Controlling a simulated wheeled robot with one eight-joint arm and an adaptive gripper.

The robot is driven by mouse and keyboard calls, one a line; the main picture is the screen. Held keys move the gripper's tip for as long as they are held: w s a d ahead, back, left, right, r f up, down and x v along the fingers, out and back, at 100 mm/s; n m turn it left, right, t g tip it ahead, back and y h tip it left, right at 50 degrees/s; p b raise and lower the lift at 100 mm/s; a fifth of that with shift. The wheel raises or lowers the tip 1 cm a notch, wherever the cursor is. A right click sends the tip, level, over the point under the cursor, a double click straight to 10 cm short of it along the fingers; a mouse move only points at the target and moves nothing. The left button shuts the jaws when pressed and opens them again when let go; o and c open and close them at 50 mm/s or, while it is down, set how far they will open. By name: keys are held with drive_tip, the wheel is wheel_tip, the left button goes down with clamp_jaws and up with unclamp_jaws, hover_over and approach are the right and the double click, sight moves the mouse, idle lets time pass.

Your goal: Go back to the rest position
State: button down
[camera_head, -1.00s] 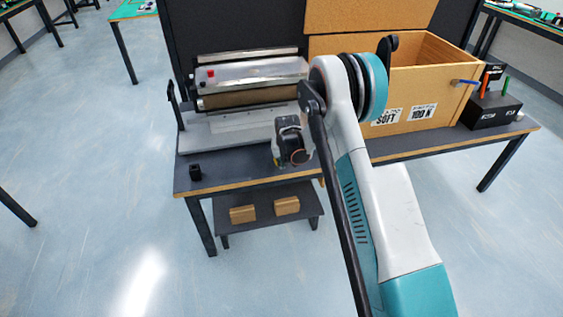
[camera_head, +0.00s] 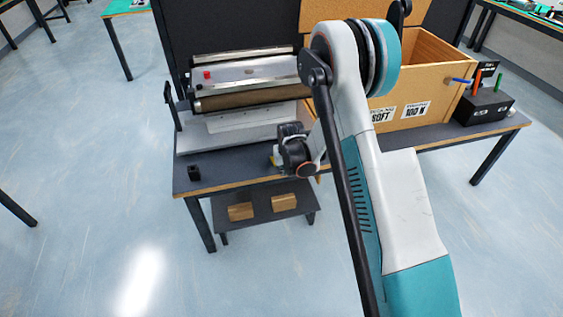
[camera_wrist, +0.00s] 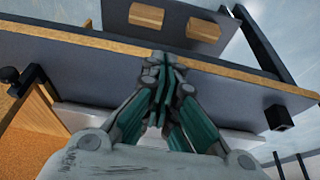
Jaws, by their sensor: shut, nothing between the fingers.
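My gripper (camera_wrist: 161,88) is shut and empty in the wrist view. Its fingertips meet over the dark tabletop near the wooden front edge. In the head view my arm reaches up and forward over the table, with my wrist (camera_head: 295,152) above the table's front edge; the fingers themselves are hidden there.
A small black block (camera_head: 194,172) sits at the front left. Two wooden blocks (camera_head: 241,211) lie on the lower shelf.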

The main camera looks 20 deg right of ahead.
idle(0.5)
drive_tip(key=s+r+t, duration=0.1)
drive_tip(key=s+r, duration=0.3)
drive_tip(key=r, duration=0.5)
drive_tip(key=s+r, duration=0.4)
drive_tip(key=r, duration=0.5)
drive_tip(key=s+r+t, duration=0.1)
drive_tip(key=s+r, duration=0.3)
drive_tip(key=r, duration=0.5)
drive_tip(key=s+r, duration=0.3)
drive_tip(key=s, duration=0.8)
drive_tip(key=s+r+t, duration=0.1)
drive_tip(key=s+r, duration=0.3)
drive_tip(key=s, duration=0.7)
drive_tip(key=shift+s+r, duration=0.25)
drive_tip(key=shift+s, duration=0.1)
